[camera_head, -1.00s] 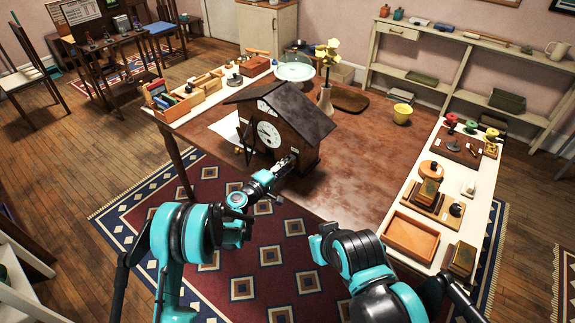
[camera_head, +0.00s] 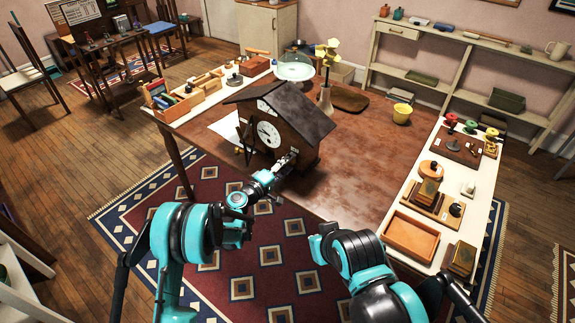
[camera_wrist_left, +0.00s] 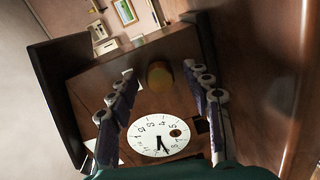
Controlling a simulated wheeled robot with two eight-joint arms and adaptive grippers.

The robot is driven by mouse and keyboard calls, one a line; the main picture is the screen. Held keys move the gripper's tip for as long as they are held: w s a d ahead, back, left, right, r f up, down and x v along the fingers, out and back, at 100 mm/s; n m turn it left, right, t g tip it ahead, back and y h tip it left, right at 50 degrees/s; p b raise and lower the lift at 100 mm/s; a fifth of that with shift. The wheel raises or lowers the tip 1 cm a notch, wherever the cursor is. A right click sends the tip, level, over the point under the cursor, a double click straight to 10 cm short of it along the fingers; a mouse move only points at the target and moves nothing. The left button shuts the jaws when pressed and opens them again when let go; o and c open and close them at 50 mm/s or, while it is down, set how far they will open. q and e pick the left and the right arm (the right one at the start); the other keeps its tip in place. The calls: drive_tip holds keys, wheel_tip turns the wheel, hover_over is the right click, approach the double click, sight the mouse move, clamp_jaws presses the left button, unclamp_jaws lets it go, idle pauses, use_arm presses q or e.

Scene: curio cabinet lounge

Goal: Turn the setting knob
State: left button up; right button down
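A dark wooden house-shaped clock (camera_head: 300,112) stands on the table, its white dial (camera_head: 268,134) facing the front left. In the left wrist view the dial (camera_wrist_left: 158,136) shows black hands and a small brown round spot. A round brass-brown knob (camera_wrist_left: 160,75), which looks like the setting knob, sits on the wooden face beyond the dial. My left gripper (camera_head: 291,158) is at the clock's lower front. In its wrist view the two fingers (camera_wrist_left: 159,72) are apart, one on each side of the knob, with visible gaps. My right arm is bent at the lower right; its gripper is not visible.
The brown table (camera_head: 365,160) is clear right of the clock. A vase with yellow flowers (camera_head: 326,98), a glass dome (camera_head: 295,70) and a yellow pot (camera_head: 402,113) stand behind. An orange-brown tray (camera_head: 411,237) and small items line the right side.

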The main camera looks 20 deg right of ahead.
use_arm(q)
drive_tip(key=v, duration=1.2)
drive_tip(key=s+a+r+m+g+y, duration=0.25)
drive_tip(key=s+a+r+y, duration=0.35)
drive_tip(key=s+a+r, duration=0.4)
drive_tip(key=s+a+m+y, duration=0.2)
drive_tip(key=s+a+y, duration=0.6)
drive_tip(key=s+a, duration=1)
drive_tip(key=shift+s+a+f+m, duration=0.2)
drive_tip(key=shift+s+a+m, duration=0.2)
drive_tip(key=shift+s, duration=0.6)
